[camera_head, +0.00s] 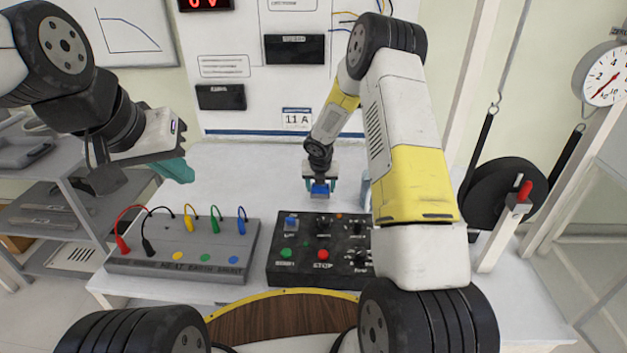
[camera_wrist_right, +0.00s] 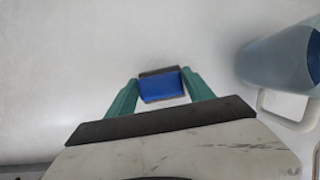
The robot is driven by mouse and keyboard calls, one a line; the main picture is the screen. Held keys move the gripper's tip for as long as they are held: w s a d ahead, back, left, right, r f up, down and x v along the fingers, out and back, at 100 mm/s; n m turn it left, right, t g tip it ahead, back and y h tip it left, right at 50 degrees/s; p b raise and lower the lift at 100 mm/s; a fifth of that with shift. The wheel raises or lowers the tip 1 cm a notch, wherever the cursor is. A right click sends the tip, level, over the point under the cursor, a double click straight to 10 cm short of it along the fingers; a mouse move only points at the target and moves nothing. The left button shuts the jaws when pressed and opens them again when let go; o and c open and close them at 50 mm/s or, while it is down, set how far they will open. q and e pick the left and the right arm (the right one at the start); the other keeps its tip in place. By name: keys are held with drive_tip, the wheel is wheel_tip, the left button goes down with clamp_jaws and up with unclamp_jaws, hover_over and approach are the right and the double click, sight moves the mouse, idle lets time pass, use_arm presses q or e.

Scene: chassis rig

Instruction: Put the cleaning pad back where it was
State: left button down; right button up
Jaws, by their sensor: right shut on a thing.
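The cleaning pad (camera_wrist_right: 162,87) is a small blue block with a dark grey top edge. My right gripper (camera_head: 320,187) is shut on it, with one teal finger on each side in the right wrist view. In the head view the pad (camera_head: 319,191) shows between the fingertips, over the white table behind the black control box. I cannot tell whether it touches the table. My left gripper (camera_head: 175,171) is at the left, above the table behind the grey socket box. Its teal fingers overlap in the view, so their opening is unclear.
The black control box (camera_head: 300,268) and the grey socket box (camera_head: 180,262) with coloured plugs stand at the table's front. A blue-grey mug-like vessel (camera_wrist_right: 285,60) with a pale handle stands right of the pad. The white table (camera_head: 245,180) between my grippers is clear.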

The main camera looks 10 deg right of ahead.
sight(320, 193)
drive_tip(key=shift+a+f, duration=0.1)
drive_tip(key=shift+f, duration=1.35)
drive_tip(key=shift+f, duration=0.1)
drive_tip(key=o, duration=1.3)
